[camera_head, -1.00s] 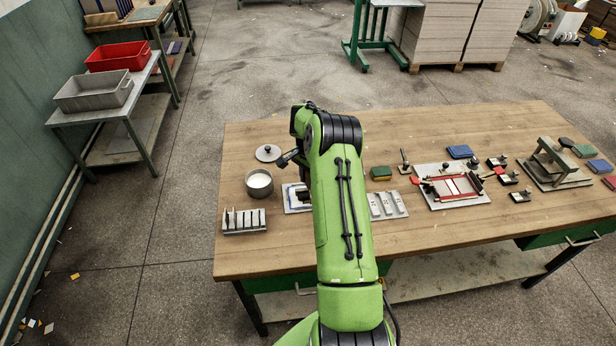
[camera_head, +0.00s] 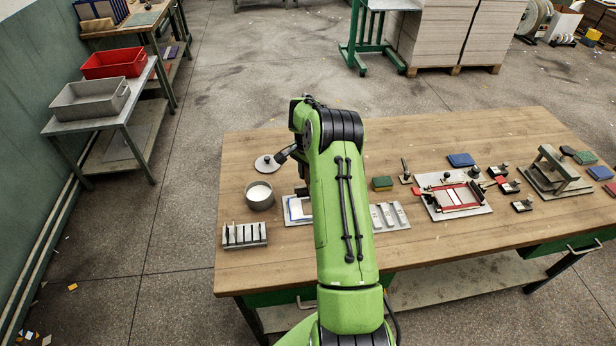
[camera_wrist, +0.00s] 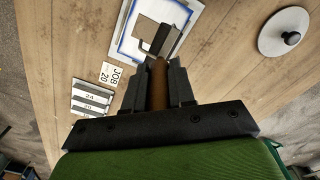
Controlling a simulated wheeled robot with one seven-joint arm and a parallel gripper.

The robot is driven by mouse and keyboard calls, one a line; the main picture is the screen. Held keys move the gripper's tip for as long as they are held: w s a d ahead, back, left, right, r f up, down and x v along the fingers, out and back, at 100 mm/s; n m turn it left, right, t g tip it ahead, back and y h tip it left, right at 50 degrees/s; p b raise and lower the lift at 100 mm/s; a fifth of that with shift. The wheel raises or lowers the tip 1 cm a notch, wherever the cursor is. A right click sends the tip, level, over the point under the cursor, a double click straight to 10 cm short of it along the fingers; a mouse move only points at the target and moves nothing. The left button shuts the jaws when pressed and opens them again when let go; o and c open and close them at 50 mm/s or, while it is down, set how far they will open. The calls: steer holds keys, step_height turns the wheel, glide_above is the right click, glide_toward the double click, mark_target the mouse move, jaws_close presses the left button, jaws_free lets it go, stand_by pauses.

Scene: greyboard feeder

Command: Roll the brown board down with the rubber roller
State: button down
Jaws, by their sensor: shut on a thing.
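In the wrist view my gripper (camera_wrist: 159,88) is shut on the brown handle of the rubber roller (camera_wrist: 158,72). The roller's dark head and frame lie beyond the fingertips, over the work plate (camera_wrist: 122,27). A white sheet with a blue border lies on this plate. A grey-brown patch, seemingly the brown board (camera_wrist: 146,28), shows on the sheet beside the roller head and is partly covered by it. I cannot tell whether the roller touches the board. In the head view the plate (camera_head: 292,221) is partly hidden by my green arm, which also hides the gripper's fingertips.
A pot of white paste (camera_head: 259,195) and a slotted rack (camera_head: 245,235) stand left of the plate. A round lid (camera_head: 267,164) lies behind the pot. A sponge (camera_head: 382,183), a tray of grey bars (camera_head: 376,218) and a red-framed fixture (camera_head: 455,196) are to the right.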

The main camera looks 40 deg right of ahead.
step_height(320, 180, up, 2)
steer(key=shift+w+d+r+p, duration=0.15)
steer(key=shift+r+p, duration=0.1)
steer(key=shift+p, duration=0.35)
steer(key=shift+r+p, duration=0.45)
steer(key=shift+r, duration=0.45)
steer(key=shift+f, duration=0.1)
